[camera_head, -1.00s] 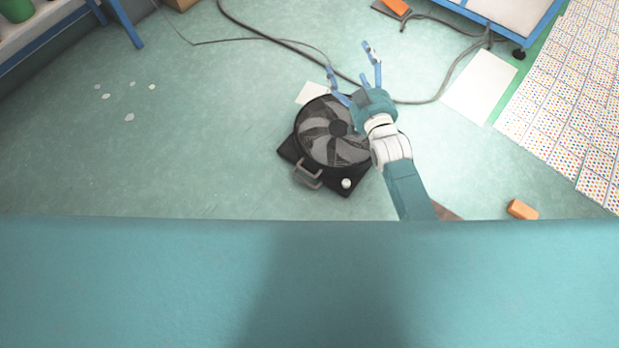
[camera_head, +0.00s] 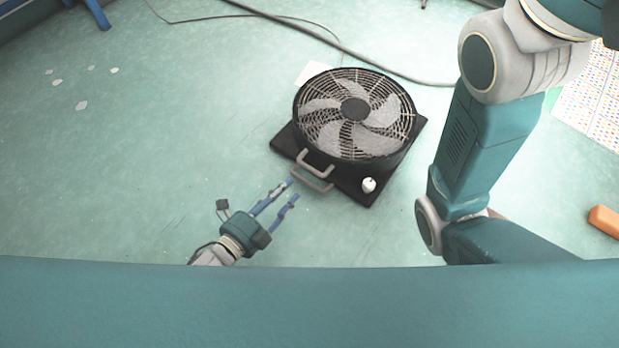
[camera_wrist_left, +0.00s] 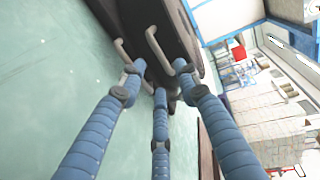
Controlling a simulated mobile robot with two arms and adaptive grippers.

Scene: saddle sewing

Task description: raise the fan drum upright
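The fan drum (camera_head: 354,110) lies on the floor with its round grille facing up, on a square black base (camera_head: 350,186). A grey handle (camera_head: 311,172) stands out from its near left edge, and a small white knob (camera_head: 369,185) sits near the front corner. My left gripper (camera_head: 291,190) is open just short of the handle, its blue fingers pointing at it. In the left wrist view, the handle (camera_wrist_left: 154,47) shows close to the spread fingertips (camera_wrist_left: 158,72); I cannot tell whether they touch it. My right arm crosses the right side; its gripper is out of view.
A dark cable (camera_head: 330,45) runs along the floor behind the fan. A white sheet (camera_head: 312,74) lies behind it. An orange block (camera_head: 604,220) lies at the far right. The floor left of the fan is clear apart from small pale scraps (camera_head: 81,105).

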